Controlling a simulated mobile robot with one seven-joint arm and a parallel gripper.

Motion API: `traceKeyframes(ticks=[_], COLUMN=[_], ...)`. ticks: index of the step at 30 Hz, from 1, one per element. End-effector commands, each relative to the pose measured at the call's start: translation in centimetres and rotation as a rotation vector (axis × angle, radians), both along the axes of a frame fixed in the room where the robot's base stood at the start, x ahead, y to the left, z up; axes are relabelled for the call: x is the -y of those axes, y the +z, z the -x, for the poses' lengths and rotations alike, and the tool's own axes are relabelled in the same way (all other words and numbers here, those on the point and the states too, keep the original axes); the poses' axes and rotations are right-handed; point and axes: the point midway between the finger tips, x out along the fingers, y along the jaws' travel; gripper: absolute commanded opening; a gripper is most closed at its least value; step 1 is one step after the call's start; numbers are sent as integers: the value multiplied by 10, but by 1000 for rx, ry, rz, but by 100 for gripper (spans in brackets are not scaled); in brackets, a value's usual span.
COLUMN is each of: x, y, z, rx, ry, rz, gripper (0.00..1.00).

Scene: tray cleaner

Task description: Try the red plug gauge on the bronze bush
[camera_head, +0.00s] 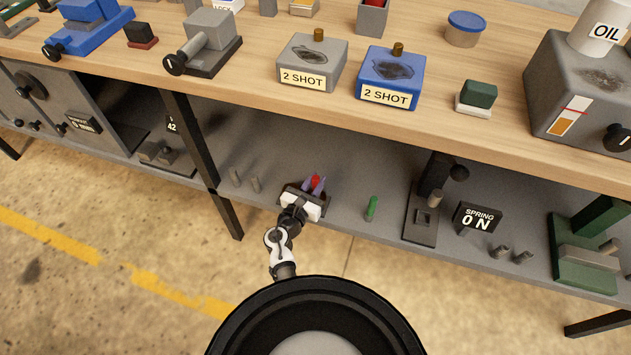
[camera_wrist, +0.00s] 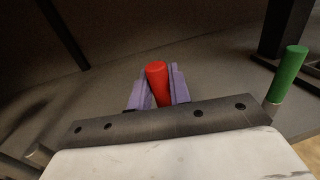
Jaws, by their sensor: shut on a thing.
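My gripper (camera_head: 314,187) is over the grey lower shelf, its purple fingers shut on the red plug gauge (camera_head: 316,180). In the wrist view the red plug gauge (camera_wrist: 157,80) stands between the two fingers (camera_wrist: 156,92), its red handle upward; its lower end is hidden. I cannot tell whether it touches the shelf. A green plug gauge (camera_head: 372,208) stands upright on the shelf to the right, and it also shows in the wrist view (camera_wrist: 288,74). Small bronze-grey cylinders (camera_head: 255,184) stand to the left and others (camera_head: 501,252) to the right; I cannot tell which is the bronze bush.
The lower shelf (camera_head: 335,230) carries a black stand (camera_head: 428,205), a "SPRING 0 N" display (camera_head: 476,218) and a green fixture (camera_head: 585,255). The wooden bench top (camera_head: 230,90) overhangs the shelf. A table leg (camera_head: 190,135) stands to the left of my gripper.

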Motion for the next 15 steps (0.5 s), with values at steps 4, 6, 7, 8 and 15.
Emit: traceKeyframes(ticks=[4,6,7,8,15], x=[0,0,0,0,0], y=[-5,-6,-7,-8,-14], z=[0,0,0,0,0], rx=[1,1,1,1,1], ry=[0,0,0,0,0], rz=[0,0,0,0,0], gripper=[0,0,0,0,0])
